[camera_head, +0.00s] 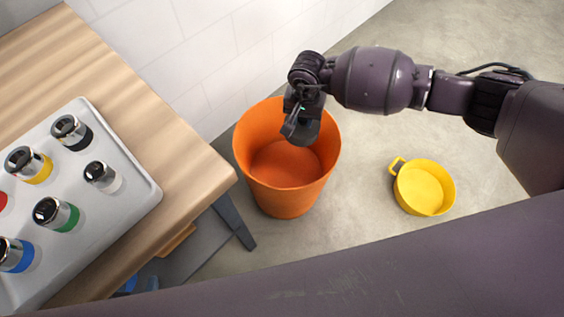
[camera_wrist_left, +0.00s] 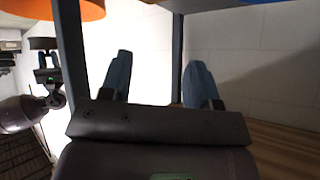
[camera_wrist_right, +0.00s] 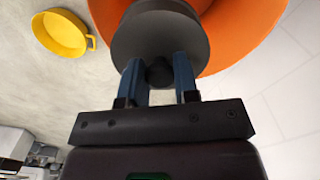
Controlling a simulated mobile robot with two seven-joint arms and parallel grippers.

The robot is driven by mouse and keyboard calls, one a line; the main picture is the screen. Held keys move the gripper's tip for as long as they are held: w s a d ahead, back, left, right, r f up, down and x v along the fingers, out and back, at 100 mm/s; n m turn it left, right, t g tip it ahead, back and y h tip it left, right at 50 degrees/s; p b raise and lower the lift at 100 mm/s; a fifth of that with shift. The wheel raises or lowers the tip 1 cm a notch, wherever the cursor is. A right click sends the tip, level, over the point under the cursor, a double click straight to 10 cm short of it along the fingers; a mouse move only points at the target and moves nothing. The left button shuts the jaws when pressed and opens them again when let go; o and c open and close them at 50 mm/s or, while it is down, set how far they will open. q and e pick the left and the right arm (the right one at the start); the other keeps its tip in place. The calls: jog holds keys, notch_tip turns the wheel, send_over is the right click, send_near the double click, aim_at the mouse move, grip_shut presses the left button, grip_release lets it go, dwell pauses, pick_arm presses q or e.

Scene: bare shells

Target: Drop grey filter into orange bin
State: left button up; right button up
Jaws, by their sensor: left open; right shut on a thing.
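The orange bin (camera_head: 255,175) stands on the floor beside the wooden table, open upward and empty as far as I can see. My right gripper (camera_head: 300,112) is above the bin's opening in the head view. In the right wrist view my right gripper (camera_wrist_right: 158,82) is shut on the knob of the round grey filter (camera_wrist_right: 160,35), with the orange bin (camera_wrist_right: 245,35) beyond it. In the head view the filter (camera_head: 302,130) shows dark, partly hidden by the gripper. My left gripper (camera_wrist_left: 160,85) is open and empty; its blue fingers (camera_head: 138,284) show low beside the table.
A yellow pan (camera_head: 424,188) lies on the floor right of the bin. The wooden table (camera_head: 130,95) carries a light tray (camera_head: 125,165) with several banded canisters. A dark table leg (camera_head: 234,222) stands near the bin. A white wall (camera_head: 200,35) is behind.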

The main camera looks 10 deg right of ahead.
jog(key=shift+m, duration=0.6)
jog(key=w+f, duration=0.1)
jog(key=w+a+f+b, duration=0.1)
jog(key=f, duration=0.3)
jog(key=shift+w+a+b, duration=0.15)
jog(key=shift+w+b, duration=0.2)
jog(key=shift+w, duration=0.25)
jog(key=shift+f+b, duration=0.3)
jog(key=shift+f, duration=0.3)
pick_arm(q)
jog(key=shift+w+d+f+m+b, duration=0.2)
jog(key=shift+w+f+m+b, duration=0.05)
jog(key=shift+f+b, duration=0.25)
jog(key=shift+w+d+f+m+b, duration=0.2)
jog(key=shift+f+m+b, duration=0.05)
jog(key=shift+f+b, duration=0.25)
pick_arm(e)
notch_tip(320, 180, down, 4)
jog(key=shift+f, duration=0.2)
pick_arm(q)
jog(key=shift+s+f, duration=0.1)
jog(key=shift+s, duration=0.05)
pick_arm(e)
jog(key=o, duration=1)
jog(key=shift+o, duration=0.2)
